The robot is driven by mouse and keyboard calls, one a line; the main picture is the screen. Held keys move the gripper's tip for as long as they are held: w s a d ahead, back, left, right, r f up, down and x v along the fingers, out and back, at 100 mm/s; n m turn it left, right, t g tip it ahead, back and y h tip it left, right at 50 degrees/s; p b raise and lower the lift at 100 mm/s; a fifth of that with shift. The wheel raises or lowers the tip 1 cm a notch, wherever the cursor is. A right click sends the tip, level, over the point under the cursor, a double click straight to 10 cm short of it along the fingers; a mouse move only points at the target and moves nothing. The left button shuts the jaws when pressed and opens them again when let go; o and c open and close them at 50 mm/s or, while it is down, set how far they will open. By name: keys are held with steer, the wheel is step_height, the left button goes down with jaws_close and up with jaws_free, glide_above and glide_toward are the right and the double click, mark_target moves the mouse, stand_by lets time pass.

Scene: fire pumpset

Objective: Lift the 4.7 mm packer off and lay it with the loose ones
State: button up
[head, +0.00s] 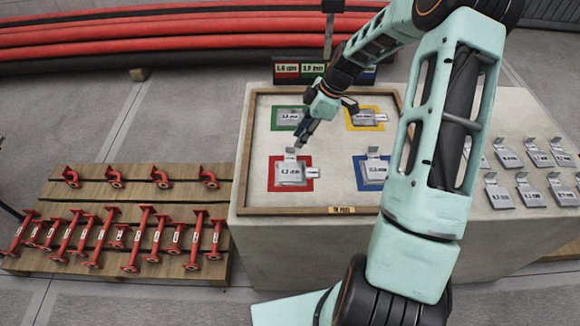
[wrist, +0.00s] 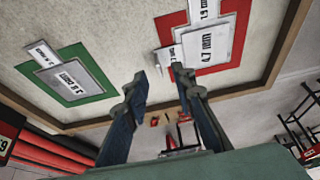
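The 4.7 mm packer (wrist: 209,46) is a flat grey plate on the red square in the wrist view. In the head view it lies on the front-left square (head: 287,174), its small tab (head: 290,154) pointing toward my gripper. My gripper (head: 299,145) is above the tray at this tab; in the wrist view its two fingers (wrist: 160,80) stand apart with a gap between them. The right fingertip is close to the tab; I cannot tell whether they touch. The loose packers (head: 530,178) lie in rows on the bench at the right.
Other packers lie on the green (head: 277,118), yellow (head: 381,126) and blue (head: 362,187) squares within the tray's wooden rim (head: 241,150). Label blocks (head: 312,68) stand behind it. A pallet (head: 115,181) with red pipe pieces is at the left. Bare bench shows among the loose packers.

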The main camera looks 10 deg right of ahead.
mark_target(290, 164)
steer(key=x, duration=0.5)
steer(key=shift+w+a+f, duration=0.1)
steer(key=shift+w+a, duration=0.15)
jaws_close()
